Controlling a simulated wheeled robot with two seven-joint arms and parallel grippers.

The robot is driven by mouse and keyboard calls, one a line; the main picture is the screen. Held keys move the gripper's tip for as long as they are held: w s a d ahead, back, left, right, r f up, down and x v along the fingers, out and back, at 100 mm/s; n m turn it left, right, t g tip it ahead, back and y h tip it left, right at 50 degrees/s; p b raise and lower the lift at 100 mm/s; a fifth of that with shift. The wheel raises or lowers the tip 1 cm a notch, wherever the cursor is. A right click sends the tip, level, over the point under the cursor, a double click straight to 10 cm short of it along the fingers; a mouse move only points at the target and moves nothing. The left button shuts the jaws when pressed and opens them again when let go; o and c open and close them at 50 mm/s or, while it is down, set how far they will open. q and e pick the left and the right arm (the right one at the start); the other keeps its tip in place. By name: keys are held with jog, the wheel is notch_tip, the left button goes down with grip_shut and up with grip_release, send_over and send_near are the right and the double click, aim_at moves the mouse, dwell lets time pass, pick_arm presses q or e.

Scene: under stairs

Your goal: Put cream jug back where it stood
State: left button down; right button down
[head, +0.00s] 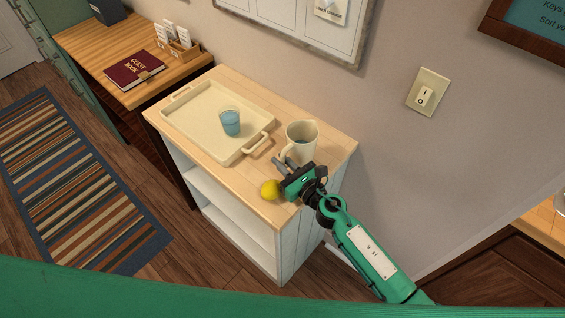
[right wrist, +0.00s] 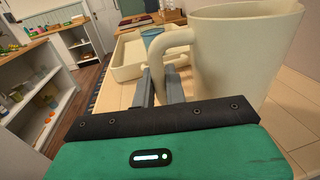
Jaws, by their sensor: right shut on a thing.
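The cream jug (head: 303,133) is upright at the right end of the light wooden cabinet top (head: 255,205). My right gripper (head: 283,161) is at its near left side, shut on the jug's handle. In the right wrist view the jug (right wrist: 245,55) fills the upper right, and the handle passes between the two grey fingers (right wrist: 160,78). I cannot tell whether the jug's base touches the top or is slightly above it. My left gripper is not in view.
A cream tray (head: 195,125) with a blue glass (head: 230,122) stands left of the jug. A yellow lemon-like thing (head: 269,190) lies near the front edge, close to my right gripper. The wall with a light switch (head: 427,93) rises behind. A desk holds a guest book (head: 133,69).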

jog(key=c, duration=1.4)
grip_release()
jog(key=shift+f, duration=0.1)
jog(key=shift+c, duration=0.2)
jog(key=b+v, duration=0.2)
jog(key=v, duration=1)
